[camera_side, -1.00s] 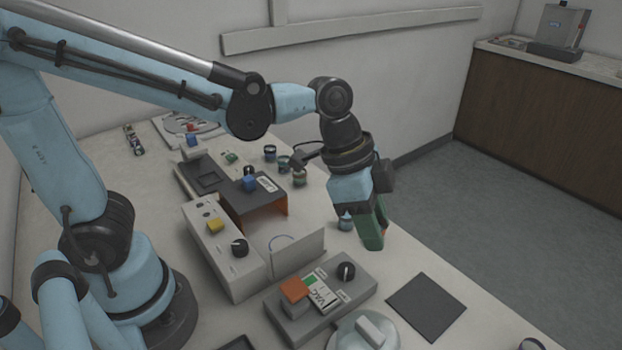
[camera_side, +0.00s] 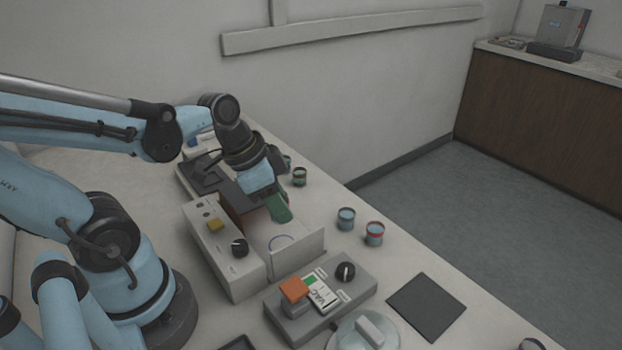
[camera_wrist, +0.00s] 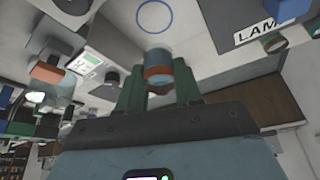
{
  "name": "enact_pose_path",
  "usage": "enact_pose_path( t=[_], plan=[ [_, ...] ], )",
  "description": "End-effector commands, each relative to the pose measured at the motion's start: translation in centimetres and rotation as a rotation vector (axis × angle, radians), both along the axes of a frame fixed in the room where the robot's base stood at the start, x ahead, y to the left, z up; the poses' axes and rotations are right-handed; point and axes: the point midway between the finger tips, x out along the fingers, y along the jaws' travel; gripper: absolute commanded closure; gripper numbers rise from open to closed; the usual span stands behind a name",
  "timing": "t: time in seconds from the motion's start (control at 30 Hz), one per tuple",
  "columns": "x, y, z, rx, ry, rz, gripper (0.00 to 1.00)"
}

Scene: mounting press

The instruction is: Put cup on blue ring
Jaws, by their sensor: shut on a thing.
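The blue ring (camera_side: 280,243) is a thin circle on the pale inner floor of the white press housing. It also shows near the top of the wrist view (camera_wrist: 155,15). My gripper (camera_side: 283,215) is beside the dark hood, above and behind the ring in the side view. In the wrist view my green fingers (camera_wrist: 158,90) are shut on a blue-grey cup (camera_wrist: 158,60) with an orange-red band. The held cup is apart from the ring in that view and hidden behind the fingers in the side view.
A blue cup (camera_side: 346,218) and a red-banded cup (camera_side: 374,233) stand right of the housing. Another cup (camera_side: 300,177) is farther back. The control box with an orange button (camera_side: 294,288) is in front. A dark square mat (camera_side: 426,307) lies at right.

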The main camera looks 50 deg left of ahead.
Motion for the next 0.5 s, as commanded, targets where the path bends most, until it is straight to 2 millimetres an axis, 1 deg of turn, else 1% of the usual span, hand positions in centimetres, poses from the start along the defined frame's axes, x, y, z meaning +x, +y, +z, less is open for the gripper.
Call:
enact_pose_path(
  t=[0.1, 0.2, 0.5],
  plan=[
    [0.1, 0.0, -1.4, 0.000, 0.000, -0.001, 0.94],
    [0.0, 0.0, -2.3, 0.000, 0.000, -0.001, 0.94],
    [0.1, 0.0, -3.3, 0.000, 0.000, -0.001, 0.94]
  ],
)
